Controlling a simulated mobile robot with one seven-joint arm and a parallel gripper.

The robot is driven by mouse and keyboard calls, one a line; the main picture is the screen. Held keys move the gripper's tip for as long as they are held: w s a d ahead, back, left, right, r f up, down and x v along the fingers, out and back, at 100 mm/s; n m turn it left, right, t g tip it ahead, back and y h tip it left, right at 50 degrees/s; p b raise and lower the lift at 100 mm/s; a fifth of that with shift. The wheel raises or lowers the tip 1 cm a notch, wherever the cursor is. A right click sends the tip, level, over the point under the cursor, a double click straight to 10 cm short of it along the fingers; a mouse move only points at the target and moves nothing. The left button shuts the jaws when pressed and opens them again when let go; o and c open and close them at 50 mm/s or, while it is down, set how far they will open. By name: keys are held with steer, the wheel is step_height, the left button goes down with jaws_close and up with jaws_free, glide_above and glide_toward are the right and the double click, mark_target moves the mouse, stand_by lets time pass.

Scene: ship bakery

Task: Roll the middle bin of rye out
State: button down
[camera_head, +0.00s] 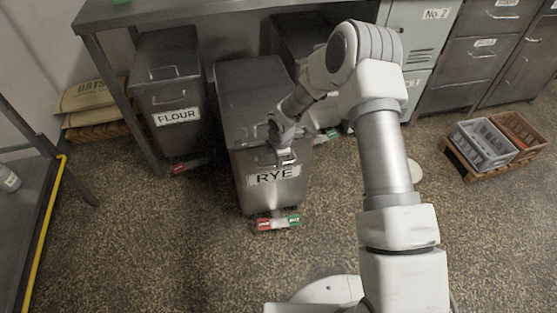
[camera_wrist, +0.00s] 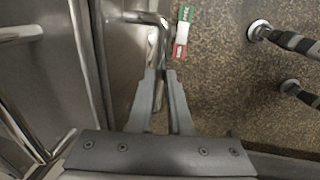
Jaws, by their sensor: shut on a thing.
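The rye bin (camera_head: 243,185) is a grey metal bin labelled RYE. It stands in the middle, with its front well forward of the flour bin (camera_head: 172,97) and its rear by the bench. A bar with a red end and a green end (camera_head: 278,223) sits low at its front; it also shows in the wrist view (camera_wrist: 183,30). My gripper (camera_head: 285,158) is at the upper front of the rye bin, above the label. In the wrist view my gripper (camera_wrist: 159,78) is shut on the bin's metal handle (camera_wrist: 152,45). My arm hides part of the bin behind.
A metal bench (camera_head: 190,12) spans the bins, with a leg (camera_head: 128,110) beside the flour bin. Another bin (camera_head: 298,35) stands right, partly hidden. Crates (camera_head: 482,145) sit on a pallet at right. Sacks (camera_head: 88,97) lie at left. The speckled floor in front is clear.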

stand_by(0.3)
steer(key=c, duration=0.8)
jaws_free()
steer(key=shift+c, duration=0.2)
steer(key=s+r+p, duration=0.1)
steer(key=r+p, duration=0.1)
steer(key=r, duration=0.6)
steer(key=s+d+r+p, duration=0.1)
steer(key=s+r+p, duration=0.1)
steer(key=r, duration=0.7)
steer(key=shift+p, duration=0.65)
steer(key=shift+r, duration=0.1)
